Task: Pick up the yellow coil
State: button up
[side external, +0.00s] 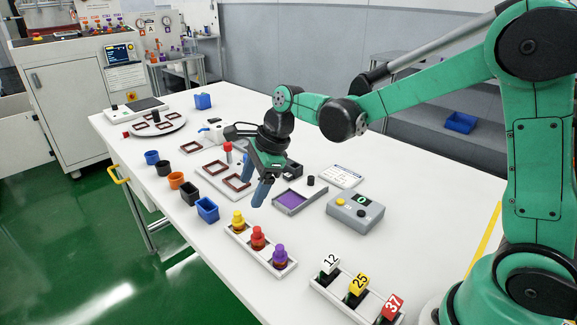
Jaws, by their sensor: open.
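The yellow coil (238,221) stands upright at the far end of a white holder (277,270). A red coil (258,240) and a purple coil (279,256) stand beside it in the same row. My gripper (256,188) points down with its blue fingers above the table, a little above and to the right of the yellow coil. It is open, and nothing shows between the fingers. One finger partly covers the other, so the gap is hard to see.
A grey tray with a purple inside (313,193) and a grey box with a display (355,210) stand to the right. Blue, black and orange bins (176,180) line the left edge. Numbered tags (358,285) stand in a holder in front. Brown frames (238,184) lie behind.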

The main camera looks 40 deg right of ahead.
aim_at(237, 212)
jog(key=w+f+m, duration=0.1)
jog(key=f+m, duration=0.1)
jog(key=m, duration=0.1)
jog(key=shift+w+a+f+y, duration=0.3)
jog(key=shift+w+a+y, duration=0.05)
jog(key=shift+y, duration=0.05)
jog(key=shift+x, duration=2.65)
jog(key=shift+s, duration=0.1)
grip_shut()
